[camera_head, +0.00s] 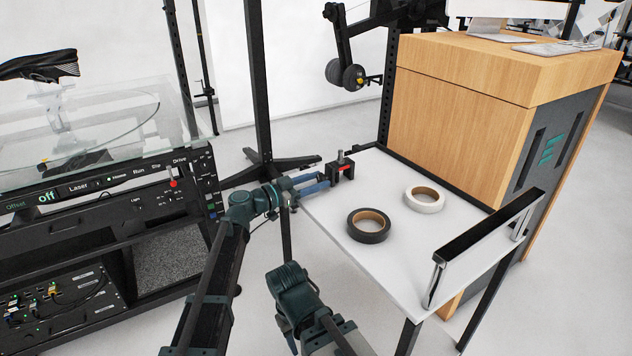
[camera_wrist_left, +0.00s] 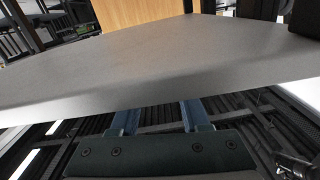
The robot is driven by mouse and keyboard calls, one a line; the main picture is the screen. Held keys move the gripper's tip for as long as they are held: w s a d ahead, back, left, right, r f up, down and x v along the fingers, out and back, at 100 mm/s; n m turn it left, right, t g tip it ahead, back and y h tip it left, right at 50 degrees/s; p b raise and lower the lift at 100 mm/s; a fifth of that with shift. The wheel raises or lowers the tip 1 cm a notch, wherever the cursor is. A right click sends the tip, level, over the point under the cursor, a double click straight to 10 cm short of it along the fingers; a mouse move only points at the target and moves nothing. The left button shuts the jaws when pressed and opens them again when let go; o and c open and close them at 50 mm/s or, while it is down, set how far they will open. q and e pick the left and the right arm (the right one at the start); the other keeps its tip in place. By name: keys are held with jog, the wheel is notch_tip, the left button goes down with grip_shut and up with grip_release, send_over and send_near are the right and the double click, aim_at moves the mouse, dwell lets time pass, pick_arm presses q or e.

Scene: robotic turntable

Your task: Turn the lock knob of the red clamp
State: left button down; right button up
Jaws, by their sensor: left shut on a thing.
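The red clamp (camera_head: 342,170) is at the left corner of the white table, with a dark body, a red patch and a grey post on top. My left gripper (camera_head: 322,184) reaches it from the left, its blue fingers at the clamp's lower left side. It is shut on the clamp, but I cannot tell on which part. In the left wrist view the blue fingers (camera_wrist_left: 162,118) run under a grey slab edge that hides their tips. The lock knob cannot be made out in either view.
The white table (camera_head: 385,262) holds a black tape roll (camera_head: 369,226) and a white tape roll (camera_head: 424,199). A black-topped handle bar (camera_head: 487,226) stands along its right side. A wooden cabinet (camera_head: 465,105) stands behind, and a control console (camera_head: 110,190) is at left.

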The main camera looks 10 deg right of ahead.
pick_arm(q)
jog(key=shift+a+n, duration=0.1)
jog(key=shift+n, duration=3)
jog(key=shift+c, duration=1.9)
grip_release()
